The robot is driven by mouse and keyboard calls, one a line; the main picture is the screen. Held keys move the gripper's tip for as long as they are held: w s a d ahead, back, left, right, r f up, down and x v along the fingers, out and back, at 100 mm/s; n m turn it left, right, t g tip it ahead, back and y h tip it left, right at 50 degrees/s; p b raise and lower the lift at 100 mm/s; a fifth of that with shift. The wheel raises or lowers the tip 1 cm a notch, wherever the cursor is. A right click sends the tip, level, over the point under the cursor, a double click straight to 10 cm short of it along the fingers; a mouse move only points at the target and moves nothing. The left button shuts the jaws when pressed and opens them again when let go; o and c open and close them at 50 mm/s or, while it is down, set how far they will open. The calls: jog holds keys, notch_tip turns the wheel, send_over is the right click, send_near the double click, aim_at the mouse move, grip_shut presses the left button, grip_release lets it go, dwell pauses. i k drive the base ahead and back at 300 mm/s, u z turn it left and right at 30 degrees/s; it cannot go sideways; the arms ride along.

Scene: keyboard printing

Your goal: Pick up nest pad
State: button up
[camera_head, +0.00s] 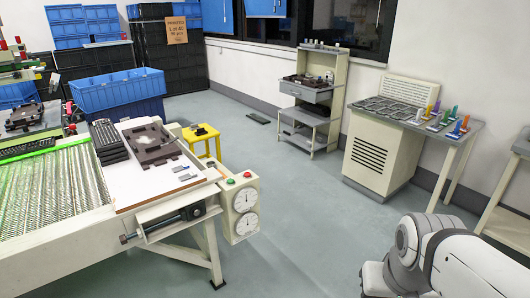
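I cannot tell for sure which thing is the nest pad. A dark brown plate with a cut-out middle (168,152) lies flat on the white-topped end of the conveyor machine (135,190), at left. A similar dark piece (312,83) sits on the beige stand (323,65) by the back wall. Another dark piece (24,117) is at the far left edge. My white arm shows at the lower right, but my gripper is out of view.
A stack of dark trays (106,142) stands beside the brown plate. Blue crates (118,95) are behind it. A yellow stool (203,142) stands nearby. A beige cabinet with a grey top (377,155) is at right. The grey floor (300,200) between is mostly clear.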

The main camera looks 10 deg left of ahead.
aim_at(194, 127)
jog(key=z, duration=0.4)
jog(key=i, duration=1.85)
jog(key=u, duration=2.55)
jog(key=i, duration=1)
jog(key=z, duration=0.1)
